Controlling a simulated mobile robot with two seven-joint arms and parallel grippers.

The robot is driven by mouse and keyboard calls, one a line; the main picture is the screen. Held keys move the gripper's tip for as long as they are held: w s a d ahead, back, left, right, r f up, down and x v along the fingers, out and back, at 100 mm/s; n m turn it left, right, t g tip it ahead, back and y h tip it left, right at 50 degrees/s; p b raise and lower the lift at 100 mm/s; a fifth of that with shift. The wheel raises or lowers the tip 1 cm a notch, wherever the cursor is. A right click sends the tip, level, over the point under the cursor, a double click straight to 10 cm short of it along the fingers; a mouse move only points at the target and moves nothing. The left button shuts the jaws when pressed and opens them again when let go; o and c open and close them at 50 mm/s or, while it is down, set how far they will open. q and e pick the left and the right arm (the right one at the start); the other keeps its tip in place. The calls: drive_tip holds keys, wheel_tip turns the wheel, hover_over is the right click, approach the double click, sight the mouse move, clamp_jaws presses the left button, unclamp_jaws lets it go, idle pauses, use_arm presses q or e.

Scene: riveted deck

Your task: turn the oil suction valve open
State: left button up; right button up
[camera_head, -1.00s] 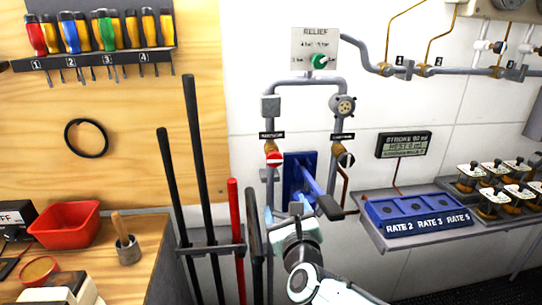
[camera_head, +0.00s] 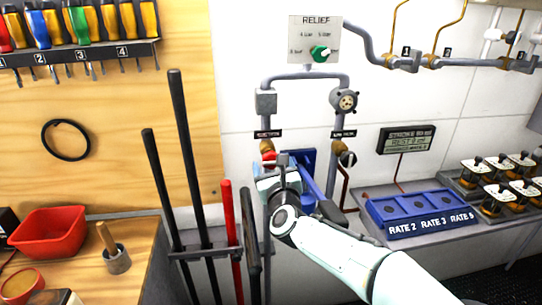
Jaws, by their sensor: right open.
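The oil suction valve (camera_head: 269,157) has a red knob on a brass body, on the left vertical pipe below a small black label (camera_head: 268,134) that seems to read SUCTION. My right gripper (camera_head: 275,163) is right at it, coming from below and in front, and hides the lower part of the knob. Its jaws are open; whether they touch the knob or straddle it I cannot tell. The angle of the knob's handle is hidden. A similar valve with a dark knob (camera_head: 347,158) sits on the right pipe. My left gripper is not in view.
A blue pump plate with a lever (camera_head: 312,184) is just right of and behind my right gripper. Tall black bars (camera_head: 190,160) and a red bar (camera_head: 230,220) stand at the left. The green relief knob (camera_head: 320,54) is above. A blue rate tray (camera_head: 400,212) lies right.

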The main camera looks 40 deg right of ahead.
sight(272, 162)
drive_tip(key=shift+p+x, duration=0.45)
drive_tip(key=shift+x, duration=1.45)
drive_tip(key=c, duration=1)
